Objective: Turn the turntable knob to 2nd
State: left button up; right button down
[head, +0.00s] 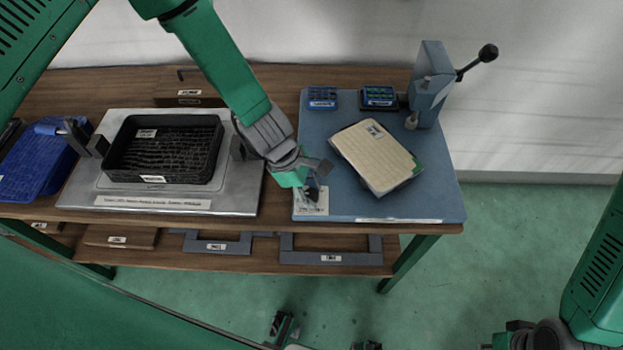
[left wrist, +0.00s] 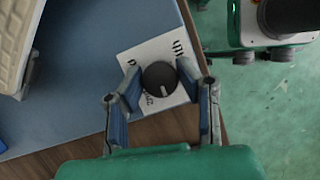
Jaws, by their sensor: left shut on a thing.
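The knob (left wrist: 160,78) is round and dark with a pale pointer line. It sits on a white printed card (head: 318,204) at the front left corner of the blue panel (head: 400,203). In the left wrist view the pointer runs from near the knob's middle toward the lower edge. My left gripper (head: 313,183) is low over this corner. In the left wrist view its two fingers (left wrist: 158,92) are shut on the knob's sides. A beige tray (head: 373,152), turned at an angle, lies on the blue panel. Any turntable under it is hidden.
A clamp with a black-knobbed lever (head: 432,85) stands at the panel's back right. Two small blue bins (head: 322,98) are at the back. A black crate (head: 165,150) sits on a metal plate to the left, with a blue tray (head: 35,165) beyond it.

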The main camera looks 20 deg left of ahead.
pick_arm(q)
jog(key=shift+w+r+m+g+p, duration=0.2)
jog(key=shift+m+g+p, duration=0.25)
jog(key=shift+m, duration=0.45)
jog(key=shift+f+m+g, duration=0.15)
jog(key=shift+m+g, duration=0.1)
jog(key=shift+m, duration=0.75)
jog(key=m+g, duration=0.1)
jog(key=m, duration=0.2)
jog(key=shift+y, duration=0.4)
jog(key=shift+w+m+g+y+b, duration=0.1)
jog(key=shift+m+g+y+b, duration=0.4)
jog(key=shift+m, duration=1.3)
pick_arm(e)
jog(key=shift+r, duration=0.35)
pick_arm(q)
jog(key=o, duration=1.1)
pick_arm(e)
jog(key=shift+f, duration=0.1)
